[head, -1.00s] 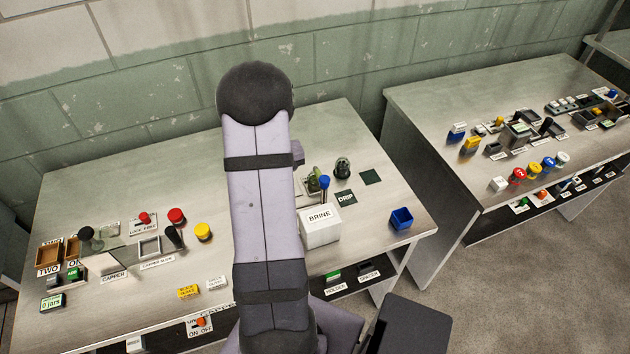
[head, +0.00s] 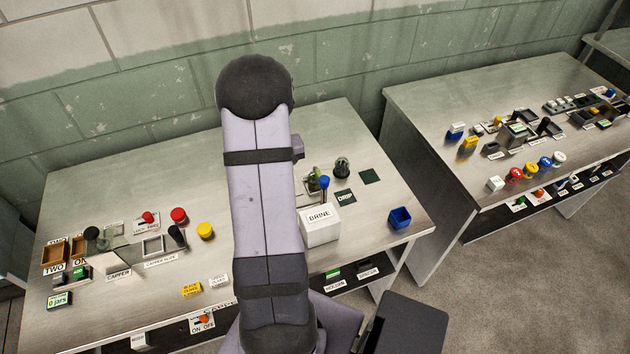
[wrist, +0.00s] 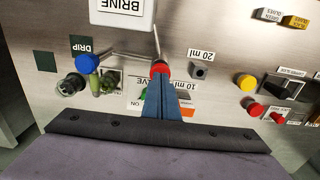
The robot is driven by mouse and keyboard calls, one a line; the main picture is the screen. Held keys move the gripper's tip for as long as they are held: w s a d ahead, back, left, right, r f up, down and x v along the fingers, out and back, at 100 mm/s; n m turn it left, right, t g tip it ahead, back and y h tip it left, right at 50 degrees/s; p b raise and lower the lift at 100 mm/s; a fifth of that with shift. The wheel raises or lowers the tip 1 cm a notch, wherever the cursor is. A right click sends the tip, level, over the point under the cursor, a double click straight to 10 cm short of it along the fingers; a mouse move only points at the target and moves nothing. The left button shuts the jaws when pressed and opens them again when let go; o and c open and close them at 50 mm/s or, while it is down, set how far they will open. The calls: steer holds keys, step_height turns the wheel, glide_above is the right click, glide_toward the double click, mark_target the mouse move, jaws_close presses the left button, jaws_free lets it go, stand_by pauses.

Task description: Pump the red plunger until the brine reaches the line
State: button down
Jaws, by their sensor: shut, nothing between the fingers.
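The red plunger (wrist: 160,67) shows in the wrist view as a red cap, with a thin metal rod beside it. My gripper (wrist: 162,78) is shut and empty, its blue fingertips right at the red cap; I cannot tell whether they touch it. The white BRINE box (head: 318,226) stands on the left bench, just right of my arm; its edge also shows in the wrist view (wrist: 122,12). A greenish glass jar (wrist: 108,82) stands next to a blue knob (wrist: 87,64). My arm hides the plunger in the head view. I cannot make out the line or the brine level.
A grey block (wrist: 199,70) marked 20 ml and a 10 ml label lie beside my fingers. Capper parts, red and yellow buttons (head: 205,231) fill the bench's left side.

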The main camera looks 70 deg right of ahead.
stand_by(0.4)
steer(key=shift+r+p, duration=2.1)
steer(key=shift+r, duration=0.45)
